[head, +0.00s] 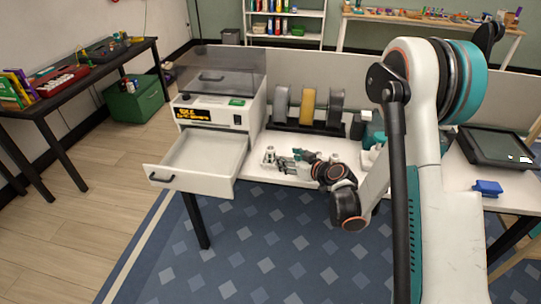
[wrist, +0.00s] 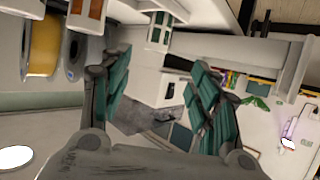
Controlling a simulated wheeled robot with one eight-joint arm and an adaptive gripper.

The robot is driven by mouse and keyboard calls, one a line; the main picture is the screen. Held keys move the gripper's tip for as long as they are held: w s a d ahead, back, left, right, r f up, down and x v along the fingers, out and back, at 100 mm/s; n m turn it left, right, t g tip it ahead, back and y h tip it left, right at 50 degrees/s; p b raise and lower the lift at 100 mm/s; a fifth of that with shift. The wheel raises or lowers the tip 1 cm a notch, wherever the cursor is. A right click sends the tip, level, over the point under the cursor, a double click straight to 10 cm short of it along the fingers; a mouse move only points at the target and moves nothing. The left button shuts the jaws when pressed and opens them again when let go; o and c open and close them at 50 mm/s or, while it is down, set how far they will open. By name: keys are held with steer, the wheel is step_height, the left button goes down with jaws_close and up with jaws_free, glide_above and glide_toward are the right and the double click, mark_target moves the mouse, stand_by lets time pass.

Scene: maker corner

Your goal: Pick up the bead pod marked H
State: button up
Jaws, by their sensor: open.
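My gripper (head: 288,161) is over the white worktop, just right of the open drawer, with its fingers pointing left. In the wrist view its two teal-padded fingers (wrist: 160,72) stand apart with nothing held between them. A small pale object (head: 269,155) shows by the fingertips in the head view; I cannot tell whether it is a pod or part of the gripper. No letter H is readable in either view, so I cannot pick out the bead pod marked H. My arm hides part of the worktop.
A white machine (head: 212,112) with a clear lid has its empty drawer (head: 205,160) pulled out. Filament spools (head: 308,106) stand behind my gripper. A dark-framed tray (head: 480,155) and a blue object (head: 487,187) lie at right.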

mark_target(273, 153)
steer(key=b+x, duration=0.2)
steer(key=x, duration=0.6)
steer(key=shift+w+a+f, duration=0.15)
steer(key=shift+w+f, duration=0.05)
steer(key=shift+w, duration=0.05)
steer(key=x, duration=0.1)
steer(key=b+x, duration=0.1)
steer(key=x, duration=0.1)
steer(key=b+x, duration=0.1)
steer(key=shift+w+f, duration=0.25)
steer(key=shift+f, duration=0.1)
steer(key=shift+w+f+b, duration=0.1)
steer(key=shift+w+b, duration=0.2)
steer(key=shift+w, duration=0.05)
steer(key=c, duration=1.2)
